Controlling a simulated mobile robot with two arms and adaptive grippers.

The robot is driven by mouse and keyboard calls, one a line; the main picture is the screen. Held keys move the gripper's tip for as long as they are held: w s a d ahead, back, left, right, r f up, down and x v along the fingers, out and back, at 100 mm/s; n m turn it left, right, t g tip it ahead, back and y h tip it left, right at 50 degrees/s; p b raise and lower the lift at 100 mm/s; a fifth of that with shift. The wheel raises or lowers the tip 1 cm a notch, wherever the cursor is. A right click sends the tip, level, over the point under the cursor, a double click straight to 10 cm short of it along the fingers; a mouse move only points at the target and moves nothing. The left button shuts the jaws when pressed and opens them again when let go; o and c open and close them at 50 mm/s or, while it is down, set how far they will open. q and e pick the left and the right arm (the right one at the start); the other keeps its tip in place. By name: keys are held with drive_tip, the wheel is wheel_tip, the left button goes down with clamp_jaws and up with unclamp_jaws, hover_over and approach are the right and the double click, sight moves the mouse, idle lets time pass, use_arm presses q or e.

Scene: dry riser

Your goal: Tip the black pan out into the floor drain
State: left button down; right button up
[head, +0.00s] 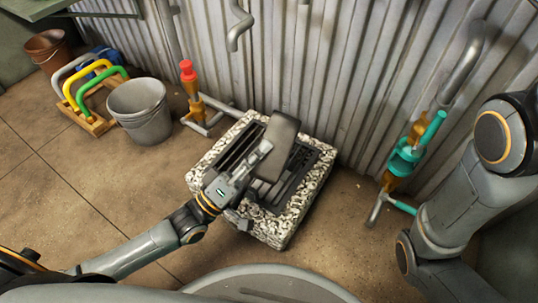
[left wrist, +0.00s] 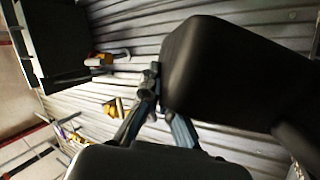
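The black pan (head: 279,137) is up over the floor drain, with a smooth face toward the head camera; its inside and any contents are hidden. The floor drain (head: 277,229) has a speckled stone rim around a dark slotted grate. My left gripper (head: 262,151) is above the grate and shut at the near edge of the pan. In the left wrist view the pan (left wrist: 235,75) fills the upper right, tilted, with the fingers (left wrist: 165,105) at its lower left corner. My right arm shows at the right, but its gripper is out of view.
A grey bucket (head: 141,112), a rack with coloured hoops (head: 92,90) and a brown pot (head: 48,48) stand at the left. A red-topped pipe fitting (head: 190,85) and a teal valve (head: 405,158) stand by the corrugated wall (head: 330,60).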

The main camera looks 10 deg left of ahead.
use_arm(q)
drive_tip(key=a+f+n+t+y+b, duration=0.1)
drive_tip(key=a+n+t+y+b, duration=0.3)
drive_tip(key=a+n+t+y, duration=0.3)
drive_tip(key=shift+w+a+f+n+y+b, duration=0.35)
drive_tip(key=shift+a+n, duration=1.45)
drive_tip(key=shift+n, duration=1.1)
idle(0.7)
